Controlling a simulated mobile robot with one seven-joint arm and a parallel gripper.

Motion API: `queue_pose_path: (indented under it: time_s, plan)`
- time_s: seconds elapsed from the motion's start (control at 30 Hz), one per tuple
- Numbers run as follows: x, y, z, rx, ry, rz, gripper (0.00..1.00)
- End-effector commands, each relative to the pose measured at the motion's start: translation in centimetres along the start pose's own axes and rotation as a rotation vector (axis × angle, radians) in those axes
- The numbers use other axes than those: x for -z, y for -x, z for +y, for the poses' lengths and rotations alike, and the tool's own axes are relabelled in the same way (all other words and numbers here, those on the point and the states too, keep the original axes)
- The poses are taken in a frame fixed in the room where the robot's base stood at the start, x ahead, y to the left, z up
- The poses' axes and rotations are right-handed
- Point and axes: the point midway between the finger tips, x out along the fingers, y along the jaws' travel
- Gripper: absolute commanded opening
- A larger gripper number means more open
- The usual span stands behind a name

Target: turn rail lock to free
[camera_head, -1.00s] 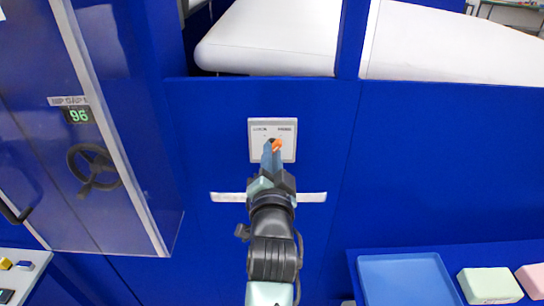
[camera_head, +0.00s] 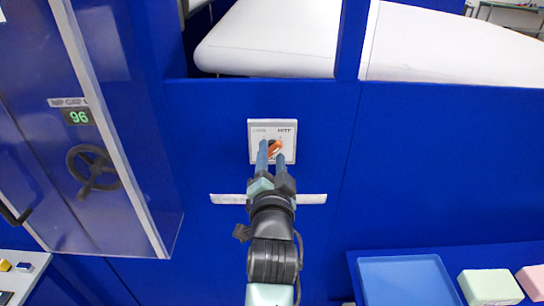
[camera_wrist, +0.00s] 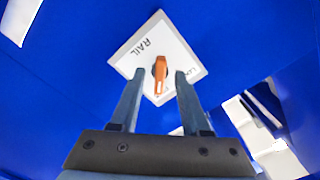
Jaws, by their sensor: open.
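The rail lock is a white square plate (camera_head: 286,128) on the blue wall, with two blurred labels at its top. An orange knob (camera_head: 274,146) sits at its middle. In the wrist view the plate (camera_wrist: 145,45) appears tilted, with the word RAIL on it, and the knob (camera_wrist: 160,69) shows between the fingertips. My gripper (camera_head: 271,152) is open in front of the plate, one finger to each side of the knob. In the wrist view my gripper (camera_wrist: 159,73) has clear gaps to both sides of the knob. How deep the fingertips reach around it, I cannot tell.
A white strip (camera_head: 312,198) runs on the wall below the plate. A cabinet door with a dark handwheel (camera_head: 92,168) and a 96 display (camera_head: 77,117) stands at left. A blue tray (camera_head: 405,280) and a green block (camera_head: 490,286) are at lower right.

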Motion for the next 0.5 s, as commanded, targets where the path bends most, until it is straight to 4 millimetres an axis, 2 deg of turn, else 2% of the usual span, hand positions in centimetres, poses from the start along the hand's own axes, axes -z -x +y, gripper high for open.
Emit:
queue_pose_path:
  time_s: [0.27, 0.5]
  plan:
    - [-0.2, 1.1, 0.1, 0.000, 0.002, -0.001, 0.46]
    - [-0.3, 5.0, 0.3, 0.000, 0.004, 0.000, 0.46]
